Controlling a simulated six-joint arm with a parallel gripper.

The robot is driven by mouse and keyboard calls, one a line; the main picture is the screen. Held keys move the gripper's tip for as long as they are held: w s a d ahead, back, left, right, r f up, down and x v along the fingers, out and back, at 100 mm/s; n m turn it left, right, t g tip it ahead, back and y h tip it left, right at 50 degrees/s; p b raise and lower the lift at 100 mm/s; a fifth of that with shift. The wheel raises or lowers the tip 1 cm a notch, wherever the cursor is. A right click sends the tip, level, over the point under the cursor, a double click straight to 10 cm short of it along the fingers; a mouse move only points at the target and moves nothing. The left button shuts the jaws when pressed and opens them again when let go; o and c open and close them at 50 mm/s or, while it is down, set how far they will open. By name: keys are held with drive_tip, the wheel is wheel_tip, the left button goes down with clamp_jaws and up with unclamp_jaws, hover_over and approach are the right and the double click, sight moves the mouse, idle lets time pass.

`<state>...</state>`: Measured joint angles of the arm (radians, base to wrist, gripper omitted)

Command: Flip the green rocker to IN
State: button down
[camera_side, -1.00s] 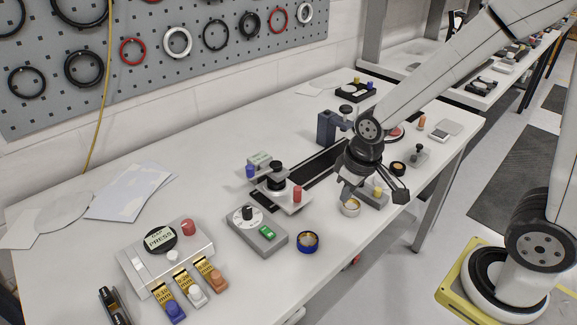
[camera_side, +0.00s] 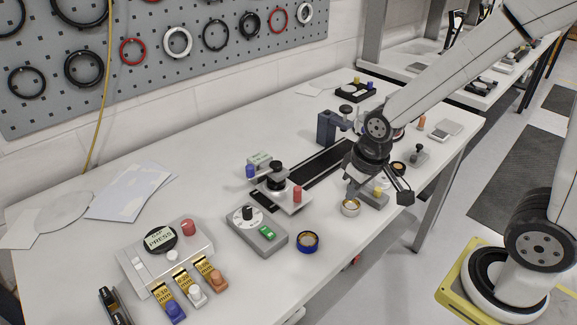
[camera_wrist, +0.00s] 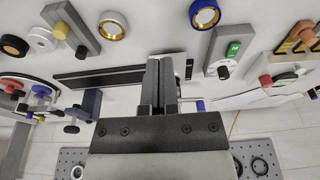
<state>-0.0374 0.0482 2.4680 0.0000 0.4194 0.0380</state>
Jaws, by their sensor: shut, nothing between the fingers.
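The green rocker (camera_side: 267,232) is set in a grey box (camera_side: 250,240), to the right of a white dial with a black knob (camera_side: 247,213). In the wrist view the green rocker (camera_wrist: 233,48) shows right of my fingers, on its grey box (camera_wrist: 218,42). It has a pale marking, too small to read surely, and I cannot tell which way it is tilted. My gripper (camera_side: 350,182) is above the table, right of the box and apart from it. In the wrist view its fingers (camera_wrist: 160,62) are together with nothing between them.
A blue ring dish (camera_side: 307,242) stands close right of the box. A stage with a red knob (camera_side: 297,193) is behind it. A gold-rimmed white ring (camera_side: 351,207) and a yellow-knobbed block (camera_side: 376,194) sit near my gripper. A PRESS panel (camera_side: 165,255) is at left.

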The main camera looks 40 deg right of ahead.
drive_tip(key=w+a+r+g, duration=0.1)
drive_tip(key=w+a+r, duration=0.2)
drive_tip(key=w+a, duration=0.45)
drive_tip(key=r+g, duration=0.1)
drive_tip(key=r, duration=0.1)
hover_over(263, 229)
drive_tip(key=shift+f, duration=0.1)
drive_tip(key=shift+s+f, duration=0.1)
drive_tip(key=shift+f, duration=0.05)
wheel_tip(263, 229, down, 14)
drive_tip(key=shift+r, duration=0.15)
idle(0.7)
drive_tip(key=shift+g, duration=0.3)
